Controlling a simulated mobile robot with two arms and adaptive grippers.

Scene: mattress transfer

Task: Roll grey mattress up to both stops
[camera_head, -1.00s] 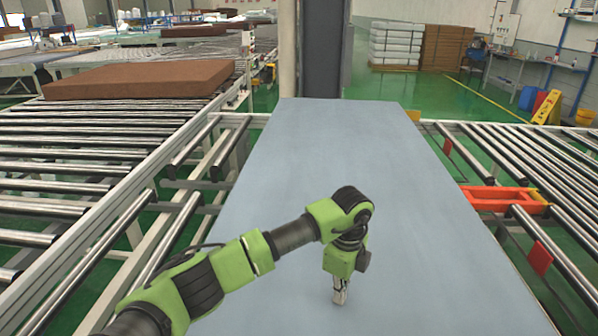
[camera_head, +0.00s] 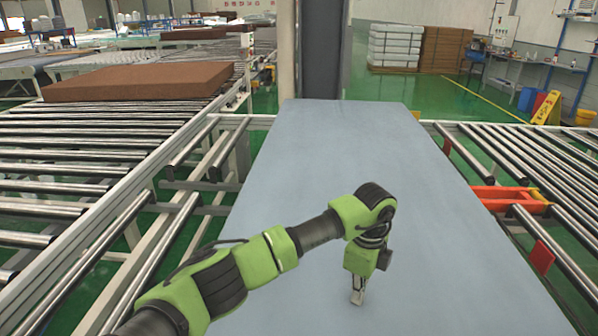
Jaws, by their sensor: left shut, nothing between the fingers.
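The grey mattress (camera_head: 330,150) lies flat and long in the middle of the head view, running away from me between the roller conveyors. Its near end is cut off by the bottom edge of the picture. My left gripper (camera_head: 357,298) points down over the near part of the mattress, right of the picture's middle. It is shut with nothing in it. I cannot tell whether its fingertips touch the mattress. Two red plates stand beside the mattress on the right, a nearer one (camera_head: 541,257) and a farther one (camera_head: 447,146); I cannot tell whether they are the stops. My right gripper is not in view.
Roller conveyors lie to the left (camera_head: 60,170) and right (camera_head: 545,165). A brown mattress (camera_head: 140,82) rests on the left rollers. An orange-red crate (camera_head: 508,199) sits at the right. A grey column (camera_head: 320,50) stands behind the mattress's far end.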

